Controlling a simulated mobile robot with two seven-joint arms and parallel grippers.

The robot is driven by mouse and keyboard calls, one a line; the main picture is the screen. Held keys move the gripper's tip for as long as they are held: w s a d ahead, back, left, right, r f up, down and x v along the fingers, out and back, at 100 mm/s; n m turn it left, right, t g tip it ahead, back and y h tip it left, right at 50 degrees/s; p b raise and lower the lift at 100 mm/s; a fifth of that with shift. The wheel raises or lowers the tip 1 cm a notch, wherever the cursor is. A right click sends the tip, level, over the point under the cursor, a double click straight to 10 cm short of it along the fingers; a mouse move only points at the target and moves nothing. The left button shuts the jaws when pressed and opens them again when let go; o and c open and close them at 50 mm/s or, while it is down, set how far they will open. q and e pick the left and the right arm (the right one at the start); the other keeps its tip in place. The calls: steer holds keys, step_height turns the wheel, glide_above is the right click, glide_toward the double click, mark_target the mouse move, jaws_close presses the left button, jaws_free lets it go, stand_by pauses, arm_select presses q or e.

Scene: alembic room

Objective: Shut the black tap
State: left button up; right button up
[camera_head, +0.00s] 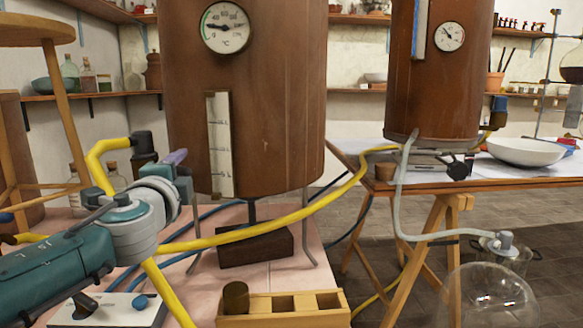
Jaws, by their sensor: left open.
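My left gripper (180,176) is at the left in front of the large copper vessel. It is open, with nothing seen between its fingers. A black tap with a knobbed handle (458,168) sits under the right copper vessel (435,95), far to the right of my gripper. A black lever (85,303) also shows on a white panel (108,314) at the lower left, below my left arm, beside a blue knob (140,300). I cannot tell from the picture which of these black parts is the tap named. My right gripper is not in view.
The large copper vessel (265,110) stands on thin legs on a pink-topped table (210,285). Yellow hoses (300,216) cross near my left arm. A wooden rack (280,318) is at the front. A glass dome (490,298) and white bowl (526,151) are at the right.

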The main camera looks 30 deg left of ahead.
arm_select(q)
steer(key=p+v, duration=0.1)
steer(key=v, duration=0.9)
steer(key=shift+p, duration=0.4)
steer(key=shift+w, duration=0.1)
